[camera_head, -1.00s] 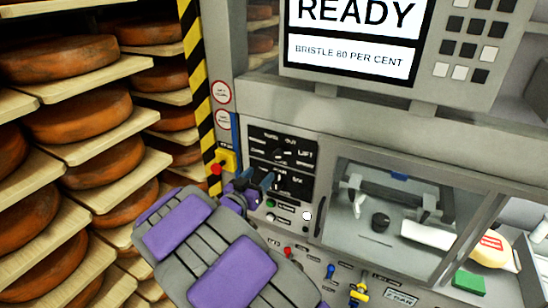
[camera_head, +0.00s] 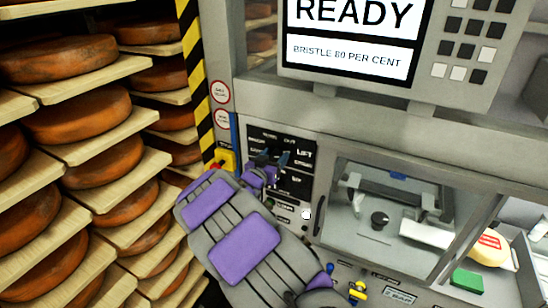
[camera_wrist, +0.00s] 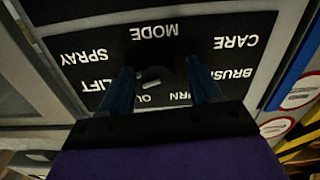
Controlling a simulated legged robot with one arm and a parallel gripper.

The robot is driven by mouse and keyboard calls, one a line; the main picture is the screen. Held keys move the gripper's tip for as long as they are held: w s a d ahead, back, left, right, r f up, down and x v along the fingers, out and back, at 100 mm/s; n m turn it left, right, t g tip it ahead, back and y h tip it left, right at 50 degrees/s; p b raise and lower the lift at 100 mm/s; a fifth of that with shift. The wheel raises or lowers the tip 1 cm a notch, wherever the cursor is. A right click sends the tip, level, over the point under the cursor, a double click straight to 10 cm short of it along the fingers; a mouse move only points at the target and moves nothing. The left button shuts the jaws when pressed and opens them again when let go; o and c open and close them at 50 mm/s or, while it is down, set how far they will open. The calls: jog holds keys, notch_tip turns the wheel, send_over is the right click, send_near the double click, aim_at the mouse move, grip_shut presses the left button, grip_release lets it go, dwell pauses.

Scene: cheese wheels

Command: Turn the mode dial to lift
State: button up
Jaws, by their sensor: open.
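The mode dial (camera_wrist: 153,74) is a dark round knob with a short pale mark, on a black panel in the wrist view. Labels around it appear upside down: MODE, CARE, BRUSH, TURN, OUT, LIFT (camera_wrist: 97,85) and SPRAY. The pale mark lies near the OUT side; its exact setting is unclear. My gripper (camera_wrist: 163,84) is open, with one blue finger on each side of the dial. I cannot tell whether they touch it. In the head view my gripper (camera_head: 273,158) is at the panel, left of the LIFT label (camera_head: 304,153), and hides the dial.
A READY screen (camera_head: 350,40) and keypad (camera_head: 470,45) are above. A glazed chamber (camera_head: 385,205) is right of the panel. Cheese wheels on shelves (camera_head: 75,110) and a yellow-black post (camera_head: 197,80) stand left. Small buttons and a yellow valve (camera_head: 357,291) lie below.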

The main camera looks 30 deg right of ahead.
jog(key=shift+c, duration=0.4)
jog(key=c, duration=0.9)
jog(key=shift+c, duration=0.2)
jog(key=shift+r+n+p, duration=0.1)
jog(key=shift+n+p, duration=0.2)
jog(key=shift+p, duration=0.45)
jog(key=shift+n+p, duration=0.4)
jog(key=shift+p, duration=0.2)
jog(key=o, duration=1)
jog(key=shift+a, duration=0.1)
